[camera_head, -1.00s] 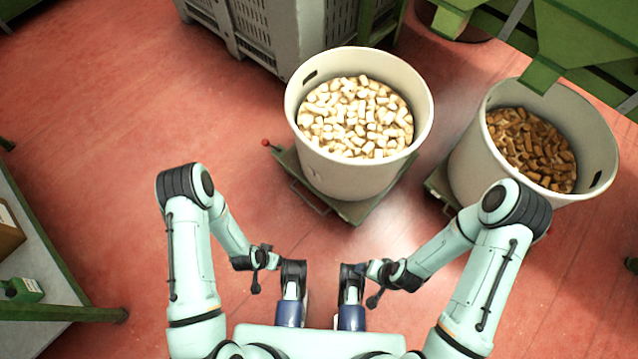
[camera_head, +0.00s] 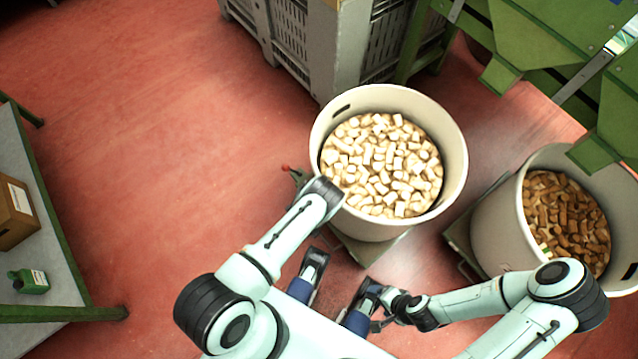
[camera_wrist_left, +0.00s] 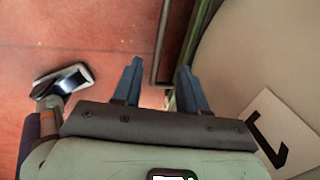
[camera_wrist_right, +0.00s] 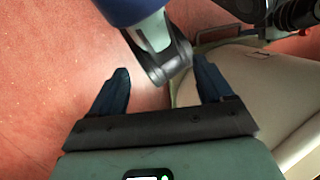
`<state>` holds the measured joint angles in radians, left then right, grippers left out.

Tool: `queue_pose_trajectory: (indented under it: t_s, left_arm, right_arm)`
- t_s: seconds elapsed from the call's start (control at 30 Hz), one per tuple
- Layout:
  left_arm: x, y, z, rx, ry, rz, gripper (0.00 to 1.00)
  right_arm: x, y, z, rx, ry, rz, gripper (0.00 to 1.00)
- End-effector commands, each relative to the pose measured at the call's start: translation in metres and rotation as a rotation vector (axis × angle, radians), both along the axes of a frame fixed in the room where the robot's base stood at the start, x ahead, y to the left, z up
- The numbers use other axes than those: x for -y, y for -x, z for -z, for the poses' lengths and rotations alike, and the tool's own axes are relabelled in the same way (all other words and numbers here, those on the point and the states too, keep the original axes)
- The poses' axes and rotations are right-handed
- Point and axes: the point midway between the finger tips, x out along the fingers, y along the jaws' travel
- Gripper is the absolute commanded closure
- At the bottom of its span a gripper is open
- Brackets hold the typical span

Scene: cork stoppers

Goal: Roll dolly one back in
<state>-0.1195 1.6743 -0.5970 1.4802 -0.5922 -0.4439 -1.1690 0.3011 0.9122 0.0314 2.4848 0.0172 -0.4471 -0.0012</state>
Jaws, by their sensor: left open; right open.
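A cream bin (camera_head: 330,205) full of pale corks (camera_head: 380,165) stands on a low green-grey dolly (camera_head: 370,247). The dolly has a red knob (camera_head: 286,168) at its left. My left arm reaches to the bin's left side, and its gripper is hidden in the head view. In the left wrist view the left gripper (camera_wrist_left: 158,82) is open, with a thin metal handle bar (camera_wrist_left: 163,45) between its fingertips and the bin wall at right. A white label (camera_wrist_left: 268,125) there bears a partly cut-off black figure. My right gripper (camera_head: 384,318) is open and empty near my base.
A second cream bin (camera_head: 497,225) of brown corks stands on another dolly (camera_head: 462,248) at right. A grey crate (camera_head: 335,45) and green machinery (camera_head: 540,45) stand behind. A table (camera_head: 60,250) is at left. Red floor between is clear.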

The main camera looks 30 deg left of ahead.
Motion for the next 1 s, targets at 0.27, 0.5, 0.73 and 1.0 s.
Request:
queue_pose_trajectory:
  t_s: [0.27,0.5,0.73,1.0]
  left_arm:
    - [0.004,-0.01,0.065,-0.002,0.001,-0.005,0.58]
    - [0.007,-0.016,0.095,-0.001,0.002,-0.007,0.58]
    - [0.007,-0.019,0.101,0.0,0.0,-0.007,0.58]
    - [0.007,-0.019,0.1,0.0,0.001,-0.006,0.77]
  right_arm:
    - [0.02,-0.043,0.039,0.113,0.055,0.048,0.21]
    - [0.033,-0.07,0.056,0.185,0.088,0.077,0.21]
    - [0.037,-0.078,0.059,0.208,0.099,0.086,0.21]
    - [0.037,-0.078,0.059,0.206,0.098,0.086,0.21]
